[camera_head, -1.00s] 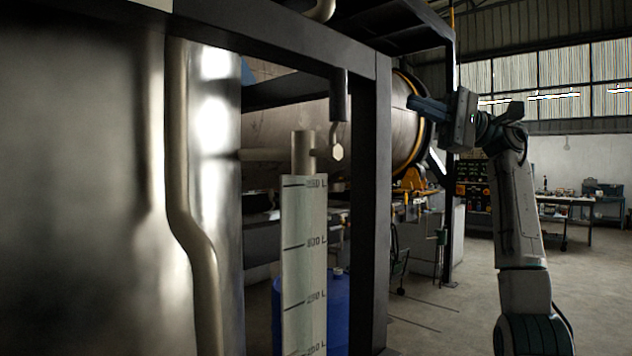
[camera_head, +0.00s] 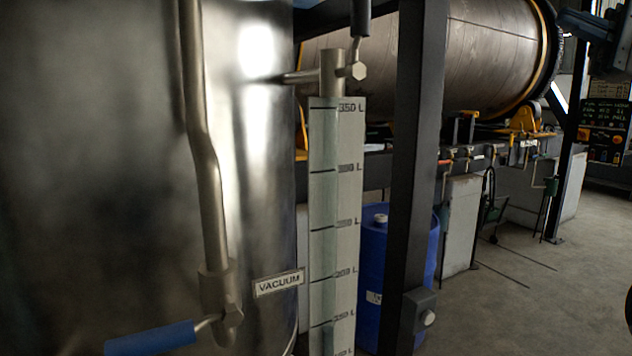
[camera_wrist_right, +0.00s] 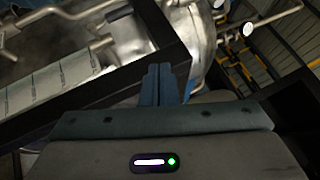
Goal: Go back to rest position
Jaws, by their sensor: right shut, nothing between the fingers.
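My right gripper (camera_head: 582,24) is at the upper right edge of the head view, partly cut off by the frame. In the right wrist view its blue fingers (camera_wrist_right: 160,84) are together with nothing between them. They point toward a dark metal frame beam and shiny steel vessels, and I cannot tell how close these are. My left gripper is not in view.
A large steel tank (camera_head: 130,150) fills the left, with a blue-handled valve (camera_head: 150,338) and a VACUUM label (camera_head: 279,283). A level gauge (camera_head: 335,220), a dark post (camera_head: 412,160) and a blue drum (camera_head: 372,260) stand beside it. Open floor (camera_head: 545,300) lies at right.

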